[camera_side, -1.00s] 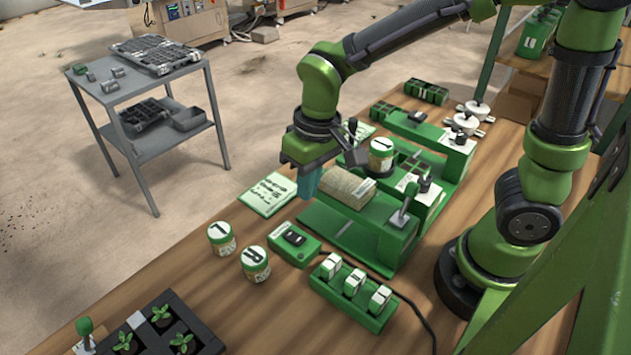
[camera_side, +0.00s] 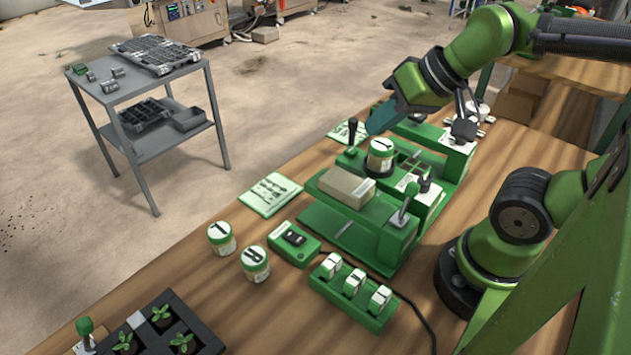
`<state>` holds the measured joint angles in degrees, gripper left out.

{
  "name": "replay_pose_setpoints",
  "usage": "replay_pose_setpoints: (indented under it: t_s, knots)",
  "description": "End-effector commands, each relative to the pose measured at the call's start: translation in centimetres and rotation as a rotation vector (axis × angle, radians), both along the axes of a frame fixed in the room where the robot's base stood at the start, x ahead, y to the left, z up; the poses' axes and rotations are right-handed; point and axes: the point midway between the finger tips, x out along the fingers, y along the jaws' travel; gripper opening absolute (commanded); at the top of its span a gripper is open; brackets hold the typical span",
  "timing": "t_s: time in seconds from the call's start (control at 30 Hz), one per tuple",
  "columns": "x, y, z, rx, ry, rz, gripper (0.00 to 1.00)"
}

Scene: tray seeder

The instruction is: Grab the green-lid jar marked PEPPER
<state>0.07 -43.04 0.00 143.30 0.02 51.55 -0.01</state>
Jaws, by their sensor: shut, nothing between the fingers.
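Three small jars show, with pale lids edged in green and dark marks on top. One jar (camera_side: 221,238) stands on the bench at the left, and a second jar (camera_side: 255,264) stands just right of and in front of it. A third jar (camera_side: 381,157) sits upright on the green seeder machine (camera_side: 425,197). I cannot read PEPPER on any of them. My gripper (camera_side: 371,128), with teal fingers, is shut and empty. It is above and slightly left of the third jar in the picture; whether it touches anything is unclear.
A beige block (camera_side: 346,187) lies on the machine. A control box (camera_side: 294,243) and a green rack of small white-topped items (camera_side: 352,288) are near the jars. A seedling tray (camera_side: 207,340) is at the front left. A notepad (camera_side: 270,194) lies at the bench's far edge.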

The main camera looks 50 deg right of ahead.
Motion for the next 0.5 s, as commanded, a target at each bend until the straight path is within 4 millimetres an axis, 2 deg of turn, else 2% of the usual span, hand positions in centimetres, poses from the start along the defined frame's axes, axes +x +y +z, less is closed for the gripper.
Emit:
replay_pose_setpoints:
  t_s: [0.1, 0.5]
  knots:
    - [0.01, 0.01, 0.01, -0.001, 0.0, 0.001, 0.02]
    - [0.02, 0.02, 0.01, 0.0, 0.001, 0.001, 0.63]
